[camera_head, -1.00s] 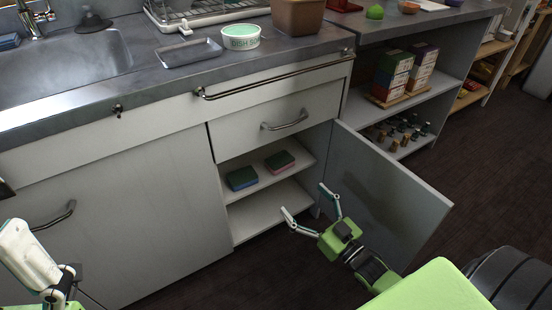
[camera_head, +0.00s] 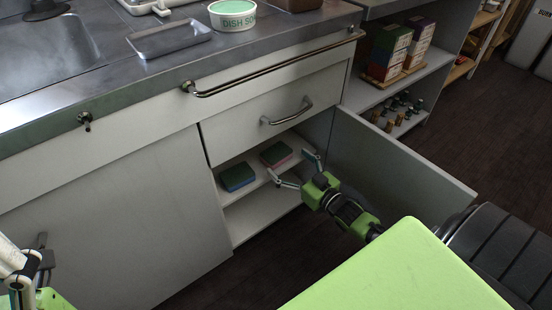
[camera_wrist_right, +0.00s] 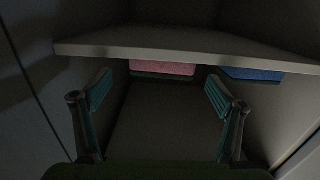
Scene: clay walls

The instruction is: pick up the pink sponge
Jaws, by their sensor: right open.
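The pink sponge (camera_head: 276,154), green on top with a pink lower layer, lies on the upper shelf inside the open cabinet. It also shows in the right wrist view (camera_wrist_right: 162,68), between and beyond the fingertips. My right gripper (camera_head: 292,166) is open and empty at the cabinet opening, with its fingers spread just in front of the pink sponge. The wrist view shows a gap between the fingers (camera_wrist_right: 158,92) and the sponge. Part of my left arm's end (camera_head: 18,268) is at the lower left edge, cut off by the frame.
A blue sponge (camera_head: 237,177) with a green top lies left of the pink one on the same shelf (camera_head: 235,194). The open cabinet door (camera_head: 400,160) stands right of my right gripper. A drawer front (camera_head: 255,118) is above the opening.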

